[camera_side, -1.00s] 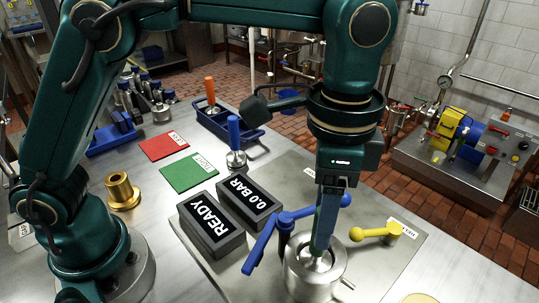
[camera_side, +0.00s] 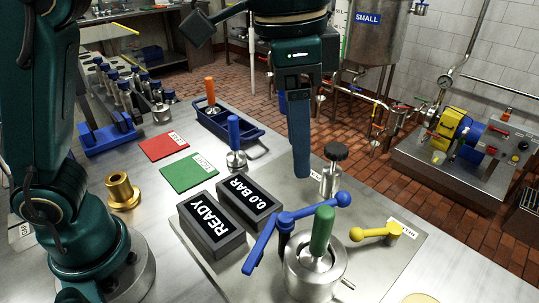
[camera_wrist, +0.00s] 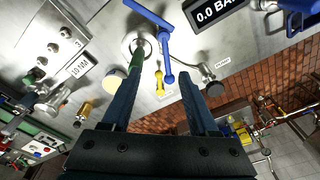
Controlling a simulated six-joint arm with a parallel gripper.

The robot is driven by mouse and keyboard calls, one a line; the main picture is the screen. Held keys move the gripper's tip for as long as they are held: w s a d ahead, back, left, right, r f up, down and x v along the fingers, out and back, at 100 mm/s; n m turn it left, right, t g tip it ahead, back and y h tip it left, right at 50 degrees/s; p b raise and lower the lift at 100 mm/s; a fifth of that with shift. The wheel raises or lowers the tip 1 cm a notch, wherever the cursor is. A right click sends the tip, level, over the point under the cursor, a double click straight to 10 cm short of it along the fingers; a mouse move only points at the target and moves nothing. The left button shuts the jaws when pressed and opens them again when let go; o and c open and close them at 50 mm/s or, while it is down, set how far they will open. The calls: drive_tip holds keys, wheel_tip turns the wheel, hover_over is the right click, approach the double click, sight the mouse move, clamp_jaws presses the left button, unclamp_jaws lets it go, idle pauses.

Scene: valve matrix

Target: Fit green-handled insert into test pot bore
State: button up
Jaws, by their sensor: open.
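The green-handled insert (camera_side: 321,232) stands upright in the top of the steel test pot (camera_side: 313,276), its handle sticking up. Its metal lower part goes into the bore; how deep it sits cannot be told. The green handle also shows in the wrist view (camera_wrist: 138,60), beside the left finger. My gripper (camera_side: 301,172) is above and behind the pot, clear of the handle. In the wrist view its two fingers (camera_wrist: 155,90) are spread wide with nothing between them.
A blue lever (camera_side: 290,220) and a yellow lever (camera_side: 376,233) flank the pot. A black-knobbed fitting (camera_side: 334,165) stands behind it. Boxes reading READY (camera_side: 212,224) and 0.0 BAR (camera_side: 249,199) are at left. A blue tray (camera_side: 232,130) holds an orange-handled tool (camera_side: 210,92); a blue-handled insert (camera_side: 235,140) stands in front.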

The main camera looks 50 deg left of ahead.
drive_tip(key=s+a+f+n+t, duration=0.2)
drive_tip(key=s+a+f+n, duration=0.1)
drive_tip(key=a, duration=0.3)
drive_tip(key=s+a+f+n+t, duration=0.2)
drive_tip(key=s+a+f+n, duration=0.1)
drive_tip(key=s+a, duration=0.3)
drive_tip(key=shift+a+f+n+y, duration=0.3)
drive_tip(key=shift+a+f+n, duration=0.1)
drive_tip(key=shift+n, duration=0.5)
drive_tip(key=shift+s, duration=0.1)
